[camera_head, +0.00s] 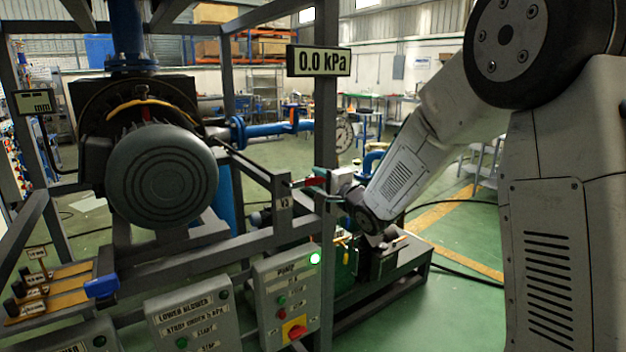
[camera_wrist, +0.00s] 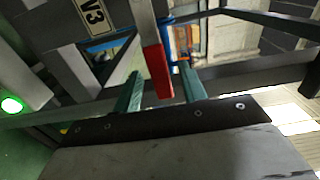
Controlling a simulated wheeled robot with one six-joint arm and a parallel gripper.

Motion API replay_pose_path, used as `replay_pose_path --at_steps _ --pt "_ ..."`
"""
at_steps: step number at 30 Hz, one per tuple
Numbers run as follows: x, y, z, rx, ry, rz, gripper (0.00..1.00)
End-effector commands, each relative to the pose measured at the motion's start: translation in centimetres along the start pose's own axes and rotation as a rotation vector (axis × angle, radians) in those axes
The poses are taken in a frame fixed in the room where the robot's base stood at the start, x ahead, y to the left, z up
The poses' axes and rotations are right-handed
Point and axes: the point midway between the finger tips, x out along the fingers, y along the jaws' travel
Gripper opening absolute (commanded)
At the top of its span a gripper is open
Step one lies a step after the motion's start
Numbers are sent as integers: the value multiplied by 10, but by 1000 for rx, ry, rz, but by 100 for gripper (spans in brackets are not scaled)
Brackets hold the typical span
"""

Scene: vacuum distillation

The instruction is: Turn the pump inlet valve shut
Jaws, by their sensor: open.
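The pump inlet valve's red handle (camera_head: 315,182) shows beside the frame post marked V3 (camera_head: 284,204). In the wrist view the red handle end (camera_wrist: 158,72) hangs from a grey lever, and part of the V3 label (camera_wrist: 95,14) shows at upper left. My gripper (camera_head: 322,186) is at the handle, coming from the right. In the wrist view its two teal fingers (camera_wrist: 160,84) are open, one on each side of the red end, with visible gaps. The valve body is hard to make out.
A pump control box (camera_head: 287,291) with a lit green lamp stands below the valve. Dark frame bars (camera_head: 230,248) run close to my gripper. A large motor (camera_head: 162,175) is at left; green floor lies at right.

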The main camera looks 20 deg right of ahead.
Motion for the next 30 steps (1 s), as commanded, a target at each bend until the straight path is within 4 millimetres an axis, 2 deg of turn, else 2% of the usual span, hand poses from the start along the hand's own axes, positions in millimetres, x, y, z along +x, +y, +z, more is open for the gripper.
replay_pose_path --at_steps 3,7,17,20,21,22,30 --pt "18 0 0 0 1 0 42" --pt "30 0 0 -1 0 1 42" --pt "35 0 0 -1 1 1 42" --pt "35 0 0 -1 1 1 17" --pt "35 0 0 -1 1 1 6" --pt "35 0 0 -1 2 1 0" --pt "33 -1 -4 -14 6 1 0"
